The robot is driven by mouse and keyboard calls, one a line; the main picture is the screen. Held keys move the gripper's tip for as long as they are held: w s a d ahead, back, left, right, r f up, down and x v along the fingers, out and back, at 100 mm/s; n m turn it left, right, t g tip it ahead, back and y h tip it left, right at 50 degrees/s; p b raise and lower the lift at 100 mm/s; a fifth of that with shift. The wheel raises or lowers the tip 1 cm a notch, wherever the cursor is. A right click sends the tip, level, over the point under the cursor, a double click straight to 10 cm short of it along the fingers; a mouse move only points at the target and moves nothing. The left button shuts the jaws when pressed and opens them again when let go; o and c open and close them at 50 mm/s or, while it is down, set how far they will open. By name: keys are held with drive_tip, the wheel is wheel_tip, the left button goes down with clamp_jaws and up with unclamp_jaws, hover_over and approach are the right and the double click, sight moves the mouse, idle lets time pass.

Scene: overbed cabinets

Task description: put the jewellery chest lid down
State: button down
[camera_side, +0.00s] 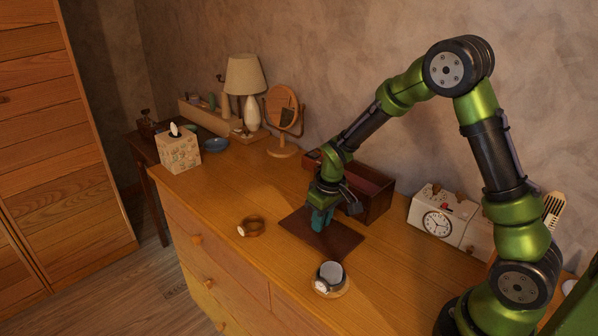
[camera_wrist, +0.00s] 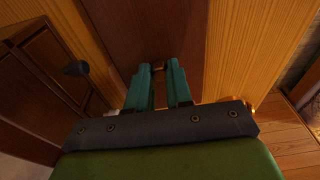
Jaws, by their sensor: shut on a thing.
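The jewellery chest lid (camera_side: 342,240) is a flat dark red-brown panel in front of the chest, level and on or just above the dresser top; I cannot tell if it touches. In the wrist view the lid (camera_wrist: 158,28) runs under my fingers. My gripper (camera_side: 320,226) is over the lid's middle, its teal fingers pointing down. In the wrist view my gripper (camera_wrist: 159,68) is shut on the lid's small handle (camera_wrist: 159,68), mostly hidden between the fingertips. The jewellery chest (camera_side: 378,205) stands open behind, partly hidden by my wrist; its dark side shows at left in the wrist view (camera_wrist: 40,85).
A watch (camera_side: 252,228) lies left of the lid. A white clock (camera_side: 437,223) stands right of the chest. A tissue box (camera_side: 178,150) and mirror (camera_side: 283,112) are farther left.

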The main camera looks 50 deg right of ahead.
sight(326, 234)
drive_tip(key=shift+f, duration=0.15)
drive_tip(key=c, duration=1)
unclamp_jaws()
wheel_tip(326, 234, up, 12)
drive_tip(key=s, duration=0.2)
drive_tip(key=shift+s+a+r+m+t+y, duration=0.35)
drive_tip(key=shift+s+a+r+m+t, duration=0.5)
drive_tip(key=shift+s+r, duration=1.4)
drive_tip(key=shift+s+a+r+m+t+y, duration=0.4)
drive_tip(key=shift+s+a+r+t, duration=0.8)
drive_tip(key=shift+s, duration=1.95)
drive_tip(key=shift+s+a+r+m+t+y, duration=0.25)
drive_tip(key=shift+s+a+r+m+t, duration=0.45)
drive_tip(key=shift+s+a+r, duration=1.15)
drive_tip(key=shift+s+d+r, duration=0.15)
drive_tip(key=shift+s+d, duration=0.35)
drive_tip(key=shift+s, duration=0.3)
